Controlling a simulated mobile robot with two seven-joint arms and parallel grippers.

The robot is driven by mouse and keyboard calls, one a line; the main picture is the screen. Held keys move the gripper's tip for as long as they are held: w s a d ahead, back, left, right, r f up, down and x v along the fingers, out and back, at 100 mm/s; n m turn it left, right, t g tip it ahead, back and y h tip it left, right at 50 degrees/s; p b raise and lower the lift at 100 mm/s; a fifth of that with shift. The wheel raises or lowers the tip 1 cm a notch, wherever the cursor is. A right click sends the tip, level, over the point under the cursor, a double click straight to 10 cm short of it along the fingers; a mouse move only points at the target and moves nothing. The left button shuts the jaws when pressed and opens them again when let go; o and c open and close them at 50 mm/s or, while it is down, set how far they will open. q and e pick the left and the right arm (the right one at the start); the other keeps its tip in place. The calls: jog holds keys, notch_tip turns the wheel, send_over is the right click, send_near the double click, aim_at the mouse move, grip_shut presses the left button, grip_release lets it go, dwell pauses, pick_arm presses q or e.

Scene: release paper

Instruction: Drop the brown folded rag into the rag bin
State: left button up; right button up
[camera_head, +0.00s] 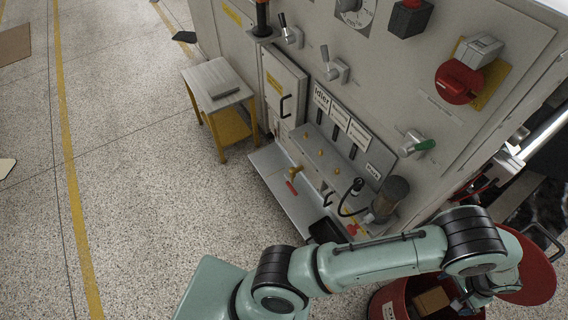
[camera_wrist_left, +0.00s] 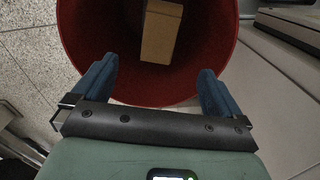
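The brown folded rag (camera_head: 432,300) is inside the round red rag bin (camera_head: 385,297) at the bottom right of the head view. In the left wrist view the rag (camera_wrist_left: 160,32) shows as a tan block within the bin's red wall (camera_wrist_left: 85,30). My left gripper (camera_wrist_left: 158,70) is open, with its two blue fingers wide apart and nothing between them. It is over the near rim of the bin, and the rag is beyond the fingertips, apart from them. In the head view the left wrist hides part of the bin. My right gripper is not in view.
A round red lid (camera_head: 532,270) stands beside the bin, partly behind my arm. A large grey machine (camera_head: 390,90) with levers and knobs fills the upper right. A small yellow-legged table (camera_head: 215,85) stands left of it.

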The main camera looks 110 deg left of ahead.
pick_arm(q)
notch_tip(320, 180, up, 13)
jog(key=p, duration=0.3)
jog(key=shift+r+p, duration=0.2)
jog(key=shift+p, duration=0.1)
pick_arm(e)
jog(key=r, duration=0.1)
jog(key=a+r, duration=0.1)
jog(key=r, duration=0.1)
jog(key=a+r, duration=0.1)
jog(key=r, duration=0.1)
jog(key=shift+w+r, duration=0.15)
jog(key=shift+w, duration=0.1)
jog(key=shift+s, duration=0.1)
